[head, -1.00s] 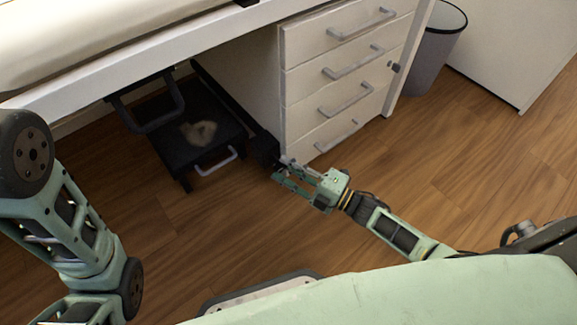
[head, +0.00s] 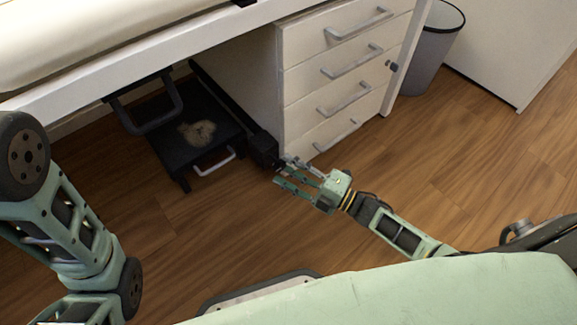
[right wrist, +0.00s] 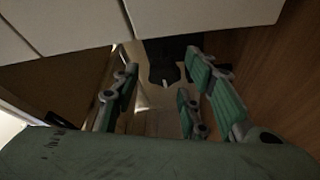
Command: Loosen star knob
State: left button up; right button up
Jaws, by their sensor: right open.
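A dark block (head: 263,148) sits at the near end of a black rail beside the drawer cabinet's lower left corner. A small dark part at its near end may be the star knob, but its shape is too small to tell. In the right wrist view a dark form (right wrist: 162,60) shows beyond the fingers, in shadow. My right gripper (head: 284,171) is open, its fingers spread and pointing at the block, with nothing seen between them; it also shows in the right wrist view (right wrist: 160,82). My left arm shows at the left, its gripper out of view.
The white drawer cabinet (head: 300,85) stands close above my right gripper. A black step stool (head: 165,115) with a beige patch is under the bed frame (head: 90,85). A grey bin (head: 425,60) stands at the back right. The wooden floor (head: 440,150) is clear at the right.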

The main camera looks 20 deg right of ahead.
jog(key=v, duration=1.1)
